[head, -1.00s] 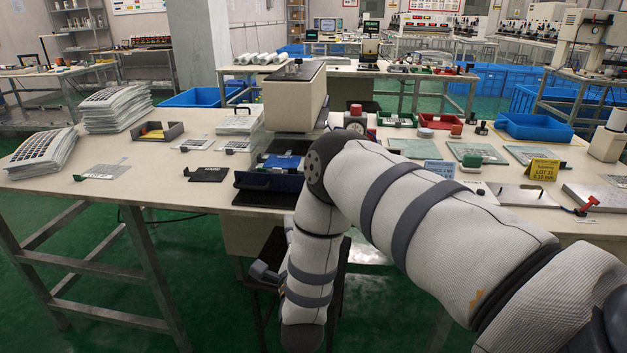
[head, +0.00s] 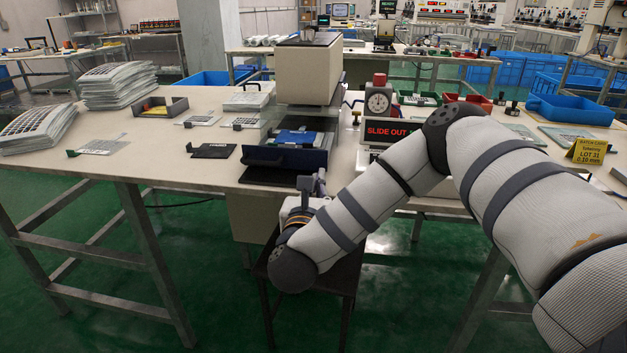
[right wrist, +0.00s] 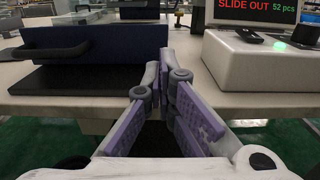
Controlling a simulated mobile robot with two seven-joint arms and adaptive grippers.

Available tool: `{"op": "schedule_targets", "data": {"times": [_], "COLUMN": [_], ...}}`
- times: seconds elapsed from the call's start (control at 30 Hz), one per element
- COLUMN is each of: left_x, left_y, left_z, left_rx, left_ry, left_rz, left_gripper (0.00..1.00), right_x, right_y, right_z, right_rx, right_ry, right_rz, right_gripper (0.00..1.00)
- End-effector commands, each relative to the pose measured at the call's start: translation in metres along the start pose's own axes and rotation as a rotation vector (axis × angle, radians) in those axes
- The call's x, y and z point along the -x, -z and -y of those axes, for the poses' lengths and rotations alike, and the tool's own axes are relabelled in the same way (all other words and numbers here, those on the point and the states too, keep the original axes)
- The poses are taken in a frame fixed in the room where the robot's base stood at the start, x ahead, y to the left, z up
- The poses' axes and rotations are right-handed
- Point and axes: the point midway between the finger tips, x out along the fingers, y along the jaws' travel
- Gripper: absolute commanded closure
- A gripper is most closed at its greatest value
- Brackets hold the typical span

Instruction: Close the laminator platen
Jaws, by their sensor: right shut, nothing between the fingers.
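The laminator is a beige press block (head: 307,72) at the table's front middle. Its platen is a dark blue slide (head: 284,158) standing out toward the front edge beneath the block. In the right wrist view the slide's dark blue front (right wrist: 125,42) with a black handle (right wrist: 48,52) fills the upper left. My right gripper (head: 320,180) is at the table's front edge, just right of the slide. In the right wrist view its purple-padded fingers (right wrist: 161,82) are shut and empty, pointing between the slide and a display box, apart from the handle.
A display box (head: 388,132) reading "SLIDE OUT" stands right of the slide, with a dial gauge (head: 378,102) behind. A black plate (head: 212,150) and a small card (head: 100,146) lie on the left. A black mat (right wrist: 90,80) lies under the slide front.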

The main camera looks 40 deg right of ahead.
Motion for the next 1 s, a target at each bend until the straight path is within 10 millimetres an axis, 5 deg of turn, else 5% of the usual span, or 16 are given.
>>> {"op": "schedule_targets", "data": {"times": [0.23, 0.7, 1.0], "left_x": [0.009, 0.009, -0.007], "left_y": [0.003, 0.003, -0.001], "left_z": [0.000, 0.000, 0.000], "left_rx": [0.000, 0.000, -0.001], "left_ry": [-0.001, -0.001, 0.001], "left_rz": [-0.019, -0.018, 0.014], "left_gripper": [0.72, 0.72, 0.72], "right_x": [-0.042, -0.052, -0.089], "right_y": [-0.010, -0.008, -0.006], "right_z": [0.000, -0.001, -0.001], "right_rx": [-0.008, -0.008, -0.007], "right_ry": [0.001, -0.001, 0.000], "right_rz": [0.005, 0.003, 0.002], "right_gripper": [1.00, 1.00, 1.00]}}
